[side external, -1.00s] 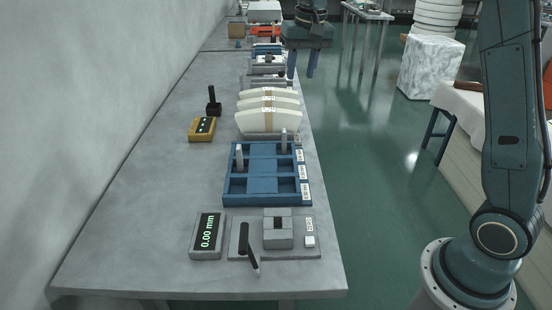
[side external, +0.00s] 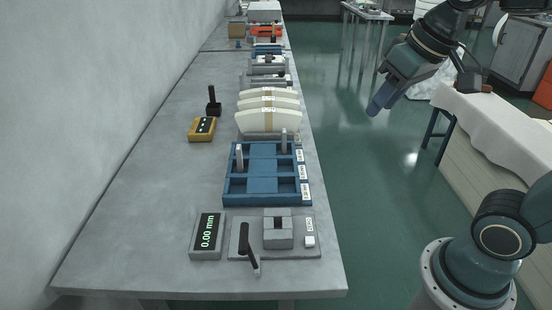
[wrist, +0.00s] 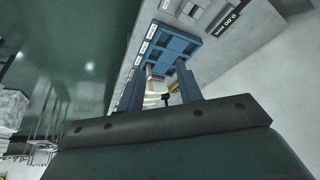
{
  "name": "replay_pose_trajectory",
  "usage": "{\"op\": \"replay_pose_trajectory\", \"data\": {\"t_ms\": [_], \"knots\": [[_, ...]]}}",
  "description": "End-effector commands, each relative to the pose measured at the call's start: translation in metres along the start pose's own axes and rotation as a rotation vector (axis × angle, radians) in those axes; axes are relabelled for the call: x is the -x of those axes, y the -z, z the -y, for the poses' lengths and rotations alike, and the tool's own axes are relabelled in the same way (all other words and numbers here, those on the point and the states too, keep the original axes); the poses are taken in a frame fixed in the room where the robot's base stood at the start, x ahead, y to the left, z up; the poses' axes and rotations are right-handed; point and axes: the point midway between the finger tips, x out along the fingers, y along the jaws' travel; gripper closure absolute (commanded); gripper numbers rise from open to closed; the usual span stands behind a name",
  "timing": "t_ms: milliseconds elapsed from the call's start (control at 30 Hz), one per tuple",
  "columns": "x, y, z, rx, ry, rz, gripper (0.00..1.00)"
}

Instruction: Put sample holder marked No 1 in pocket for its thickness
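The blue tray (side external: 263,200) with several pockets lies on the bench, with white labels along its right side. It also shows in the wrist view (wrist: 170,45). Two grey upright pieces, possibly sample holders, stand in it: one at back left (side external: 239,158), one at back right (side external: 284,143). I cannot read a number on either. My gripper (side external: 378,107) is in the air right of the bench, over the floor and apart from the tray. In the wrist view its two fingers (wrist: 160,92) are spread, with nothing held between them.
In front of the tray are a 0.00 mm readout (side external: 207,236) and a grey fixture (side external: 278,231) with a dark lever. Cream curved pieces (side external: 268,120) stand behind it. A yellow device (side external: 202,128) is to the left. The bench's left side is mostly clear.

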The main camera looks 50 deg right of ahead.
Motion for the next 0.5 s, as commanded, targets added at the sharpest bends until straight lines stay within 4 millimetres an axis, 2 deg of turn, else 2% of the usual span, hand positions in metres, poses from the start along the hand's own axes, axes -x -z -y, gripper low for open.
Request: {"op": "replay_pose_trajectory", "data": {"t_ms": [33, 200, 333, 500], "knots": [[0.001, -0.015, 0.001, 0.019, 0.004, -0.015, 0.64], [-0.003, -0.051, 0.001, 0.075, 0.014, -0.050, 0.64], [-0.007, -0.068, 0.001, 0.102, 0.017, -0.067, 0.64], [-0.010, -0.077, 0.000, 0.117, 0.019, -0.074, 0.64]]}}
